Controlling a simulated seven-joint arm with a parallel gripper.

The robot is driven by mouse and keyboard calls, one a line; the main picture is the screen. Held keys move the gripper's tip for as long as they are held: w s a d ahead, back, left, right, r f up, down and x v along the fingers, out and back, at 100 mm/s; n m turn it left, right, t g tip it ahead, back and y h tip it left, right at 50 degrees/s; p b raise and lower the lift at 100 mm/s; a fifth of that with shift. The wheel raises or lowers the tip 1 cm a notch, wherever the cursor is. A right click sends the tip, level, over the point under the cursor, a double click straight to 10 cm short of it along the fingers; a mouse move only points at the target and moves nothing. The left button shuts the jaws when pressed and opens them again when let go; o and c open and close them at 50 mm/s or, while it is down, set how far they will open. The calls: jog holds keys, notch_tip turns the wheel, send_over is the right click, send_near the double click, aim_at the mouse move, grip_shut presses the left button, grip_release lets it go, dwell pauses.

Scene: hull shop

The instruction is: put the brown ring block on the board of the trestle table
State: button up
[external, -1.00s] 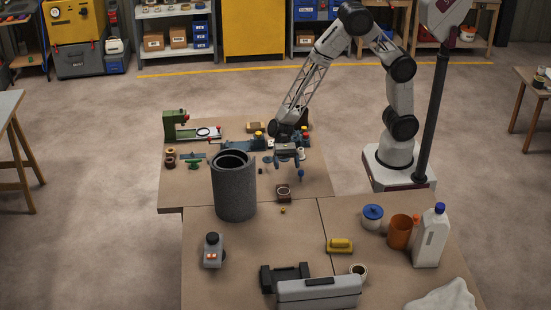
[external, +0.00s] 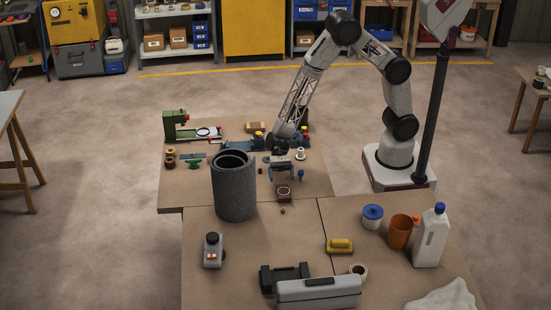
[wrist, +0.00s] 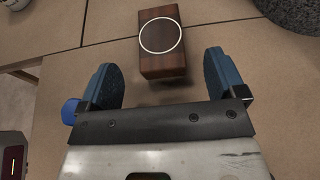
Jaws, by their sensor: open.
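The brown ring block (external: 284,194), a dark brown block with a pale ring on its top, rests on the brown work surface near the middle. In the wrist view the ring block (wrist: 160,60) lies flat, just beyond the gap between my blue fingers. My gripper (wrist: 162,80) is open and empty, one finger towards each side of the block. In the external view my gripper (external: 284,175) points down just behind the block. A table with splayed trestle-like wooden legs and a pale board (external: 9,104) stands at the far left edge, partly cut off.
A tall grey cylinder (external: 235,190) stands left of the block. A green machine (external: 178,126) and small parts are behind. A toolbox (external: 318,292), orange cup (external: 399,232) and white bottle (external: 431,238) are nearer the camera.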

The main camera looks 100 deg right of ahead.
aim_at(284, 190)
jog(key=shift+a+f, duration=0.3)
jog(key=shift+a, duration=0.35)
jog(key=shift+x, duration=2.6)
jog(key=c, duration=1.1)
jog(key=shift+r, duration=0.15)
jog(key=shift+r, duration=4.85)
jog(key=shift+a, duration=0.15)
